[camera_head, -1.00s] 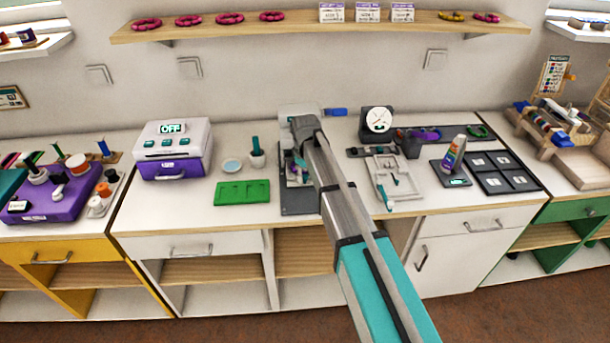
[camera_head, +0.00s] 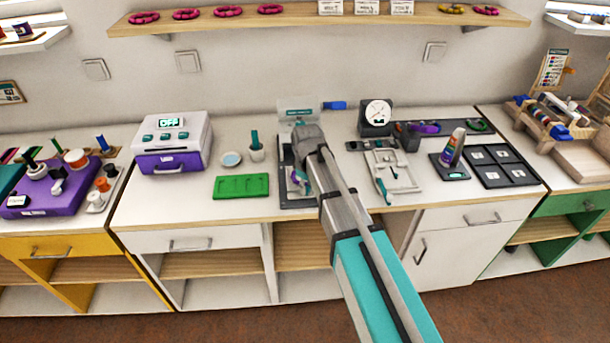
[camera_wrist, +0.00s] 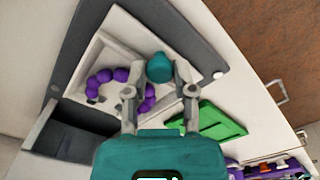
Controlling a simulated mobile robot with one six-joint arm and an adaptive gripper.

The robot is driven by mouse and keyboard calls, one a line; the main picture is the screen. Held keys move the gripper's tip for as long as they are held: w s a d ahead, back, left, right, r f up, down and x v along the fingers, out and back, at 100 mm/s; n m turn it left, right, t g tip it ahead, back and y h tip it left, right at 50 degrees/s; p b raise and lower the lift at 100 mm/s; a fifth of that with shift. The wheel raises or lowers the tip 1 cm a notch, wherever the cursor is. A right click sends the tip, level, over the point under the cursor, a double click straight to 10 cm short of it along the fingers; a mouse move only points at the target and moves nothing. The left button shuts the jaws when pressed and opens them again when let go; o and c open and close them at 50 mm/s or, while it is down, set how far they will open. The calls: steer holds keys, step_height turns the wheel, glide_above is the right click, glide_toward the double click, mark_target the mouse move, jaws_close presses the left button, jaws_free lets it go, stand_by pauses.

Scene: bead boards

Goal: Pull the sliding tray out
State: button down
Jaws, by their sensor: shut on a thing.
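In the wrist view, my gripper (camera_wrist: 160,82) is shut on a teal knob (camera_wrist: 160,66) that stands at one side of the white sliding tray (camera_wrist: 112,44). A ring of purple beads (camera_wrist: 106,77) lies in the tray, partly hidden by my gripper. The tray is on a dark grey base (camera_wrist: 182,35) with a dark slot-like housing (camera_wrist: 75,132) at its other end. In the head view, the dark base (camera_head: 297,203) stands on the counter, with a clear labelled part (camera_head: 296,110) behind it. My wrist hides much of the tray there.
A white and purple machine (camera_head: 173,142) stands farther left. A dial gauge (camera_head: 377,116) and a light grey fixture (camera_head: 394,171) are on the right.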

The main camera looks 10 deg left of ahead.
steer(key=shift+s+d, duration=0.2)
steer(key=shift+s, duration=0.6)
steer(key=shift+s+d, duration=0.2)
steer(key=shift+s, duration=0.55)
steer(key=shift+c, duration=2.2)
jaws_free()
steer(key=shift+s, duration=0.1)
steer(key=shift+w, duration=0.3)
steer(key=w+a, duration=0.1)
steer(key=w, duration=0.2)
steer(key=w+a, duration=0.1)
steer(key=w, duration=0.6)
steer(key=shift+w+a, duration=0.4)
step_height(320, 180, up, 14)
steer(key=p, duration=1.4)
steer(key=s+d+m, duration=0.6)
steer(key=s+d, duration=0.4)
steer(key=d, duration=0.4)
steer(key=s+d+f+m+b, duration=0.1)
steer(key=s+d+m, duration=0.4)
steer(key=s+d, duration=0.6)
steer(key=d, duration=0.3)
steer(key=shift+s+d+f+m, duration=0.2)
steer(key=shift+m, duration=0.2)
